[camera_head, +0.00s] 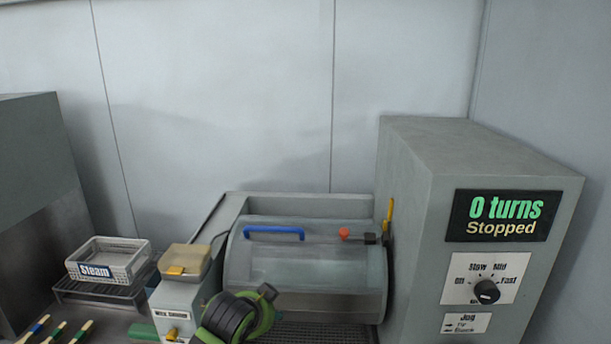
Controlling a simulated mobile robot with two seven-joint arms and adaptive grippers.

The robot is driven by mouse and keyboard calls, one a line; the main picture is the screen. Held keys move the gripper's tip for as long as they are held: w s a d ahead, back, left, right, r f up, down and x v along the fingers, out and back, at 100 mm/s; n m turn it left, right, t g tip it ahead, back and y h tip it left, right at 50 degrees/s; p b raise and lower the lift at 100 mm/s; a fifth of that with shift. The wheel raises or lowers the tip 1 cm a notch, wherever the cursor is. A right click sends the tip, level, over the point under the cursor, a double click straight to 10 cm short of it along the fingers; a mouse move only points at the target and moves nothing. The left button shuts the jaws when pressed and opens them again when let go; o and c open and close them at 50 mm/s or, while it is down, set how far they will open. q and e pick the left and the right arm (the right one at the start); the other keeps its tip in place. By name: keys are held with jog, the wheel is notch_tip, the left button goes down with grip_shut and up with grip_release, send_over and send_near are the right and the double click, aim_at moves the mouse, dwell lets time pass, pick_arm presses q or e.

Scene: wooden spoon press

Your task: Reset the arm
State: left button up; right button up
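Neither of my grippers can be made out in the head view. A rounded black and green part (235,318) rises from the bottom edge in front of the drum; I cannot tell whether it belongs to one of my arms. The machine's clear drum (315,262) lies on its side with a blue handle (273,232) and a red knob (344,233) on top. The grey control box (408,190) to its right has a display (503,216) reading "0 turns Stopped" and a black dial (487,292).
A white basket labelled "Steam" (128,262) sits on a rack (90,290) at the left. Several coloured sticks (56,332) lie bottom left. A grey cabinet (35,170) bounds the left side.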

pick_arm(q)
jog(key=s+a+f+n+g, duration=0.25)
jog(key=s+f, duration=0.35)
jog(key=s, duration=0.3)
jog(key=s+a+f+n+g, duration=0.1)
jog(key=s+f+n, duration=0.4)
jog(key=s, duration=0.4)
jog(key=s+a+f+n+g+y, duration=0.1)
jog(key=s+a+f+n, duration=0.15)
jog(key=s, duration=0.65)
jog(key=s+a+f+n+g, duration=0.1)
jog(key=s+a+n, duration=0.25)
jog(key=s, duration=0.55)
notch_tip(320, 180, down, 27)
jog(key=s+m+g+b, duration=0.1)
jog(key=g+b, duration=0.1)
jog(key=b, duration=0.2)
jog(key=s+a+f+b, duration=0.2)
jog(key=s+f+b, duration=0.2)
jog(key=s+f, duration=1.2)
notch_tip(320, 180, down, 3)
jog(key=shift+s+a+r+g, duration=0.1)
jog(key=shift+s+a+g, duration=0.15)
jog(key=shift+a+g, duration=0.1)
jog(key=shift+m, duration=0.25)
